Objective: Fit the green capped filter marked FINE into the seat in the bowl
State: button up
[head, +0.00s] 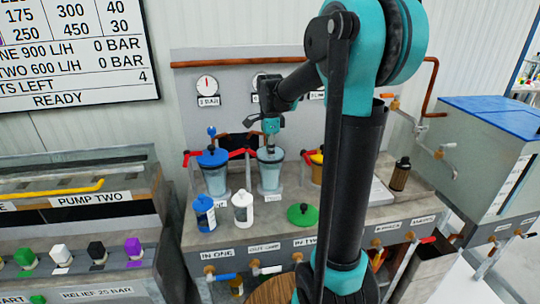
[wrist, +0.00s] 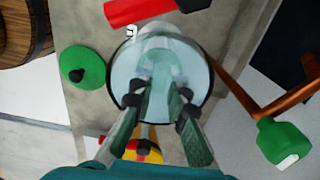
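My gripper (head: 270,146) points straight down over the middle clear bowl (head: 270,174). In the wrist view my gripper (wrist: 160,82) has its fingers reaching into the mouth of this bowl (wrist: 122,66). The tips look pale and blurred inside, so I cannot tell whether they hold anything. No filter with a green cap and a readable FINE mark shows in either view. A pale round shape deep in the bowl is too faint to name. A loose green lid (head: 302,215) lies on the bench in front, and also shows in the wrist view (wrist: 82,67).
A blue-lidded bowl (head: 213,175) stands to the left. A blue bottle-like item (head: 204,213) and a white one (head: 243,209) stand in front. A dark-capped brown cylinder (head: 400,174) stands right. Red handles (head: 240,153) flank the bowl, with copper pipes (wrist: 240,90) behind it.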

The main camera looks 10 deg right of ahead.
jog(key=o, duration=0.4)
jog(key=shift+c, duration=0.2)
notch_tip(320, 180, up, 12)
dwell(0.5)
